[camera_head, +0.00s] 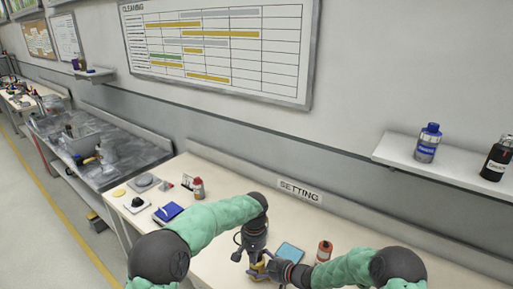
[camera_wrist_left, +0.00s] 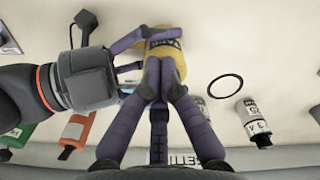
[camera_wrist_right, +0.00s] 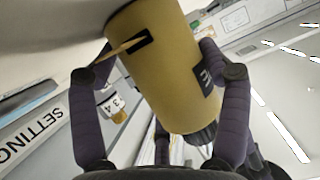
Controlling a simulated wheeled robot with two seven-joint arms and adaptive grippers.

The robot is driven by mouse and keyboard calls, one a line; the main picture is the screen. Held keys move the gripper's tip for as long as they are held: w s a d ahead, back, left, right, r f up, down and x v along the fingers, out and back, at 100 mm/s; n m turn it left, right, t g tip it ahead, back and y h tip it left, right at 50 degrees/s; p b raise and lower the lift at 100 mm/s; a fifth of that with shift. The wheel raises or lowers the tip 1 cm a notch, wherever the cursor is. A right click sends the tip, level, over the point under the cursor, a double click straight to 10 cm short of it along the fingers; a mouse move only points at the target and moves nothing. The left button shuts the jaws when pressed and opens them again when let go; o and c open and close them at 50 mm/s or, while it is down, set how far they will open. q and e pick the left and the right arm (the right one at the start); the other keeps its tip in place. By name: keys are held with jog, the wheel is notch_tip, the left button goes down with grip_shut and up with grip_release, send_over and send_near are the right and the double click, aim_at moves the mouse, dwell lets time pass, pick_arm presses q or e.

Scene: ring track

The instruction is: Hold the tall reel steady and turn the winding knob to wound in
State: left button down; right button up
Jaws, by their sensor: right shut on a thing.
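The tall reel (camera_wrist_right: 165,65) is a yellow cylinder with dark labels. A pale strip (camera_wrist_right: 125,47) sticks out of a dark slot in its side. My right gripper (camera_wrist_right: 150,75) is shut around the reel's body, one finger on each side. The reel also shows in the left wrist view (camera_wrist_left: 163,62) and small in the head view (camera_head: 258,268). My left gripper (camera_wrist_left: 160,80) is at the reel's end, its fingertips close together. I cannot make out the winding knob or whether those fingers grip it. A dark part (camera_wrist_right: 203,133) shows at the reel's lower end in the right wrist view.
A blue flat item (camera_head: 290,252) and an orange bottle (camera_head: 324,250) stand near my right arm. A black ring outline (camera_wrist_left: 225,87) and a grey bottle (camera_wrist_left: 254,122) show on the bench. A blue book (camera_head: 168,212) and a red-and-white bottle (camera_head: 198,188) are farther left.

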pick_arm(q)
jog(key=shift+w+a, duration=0.15)
jog(key=shift+w, duration=0.15)
pick_arm(e)
jog(key=shift+s+a+f, duration=0.15)
jog(key=shift+s, duration=0.1)
pick_arm(q)
jog(key=shift+s, duration=0.15)
pick_arm(e)
jog(key=shift+w, duration=0.1)
pick_arm(q)
notch_tip(320, 180, up, 6)
jog(key=shift+s+a, duration=0.15)
jog(key=shift+s, duration=0.15)
jog(key=shift+r, duration=0.1)
notch_tip(320, 180, down, 6)
jog(key=d, duration=0.1)
jog(key=shift+d, duration=0.3)
dwell(0.7)
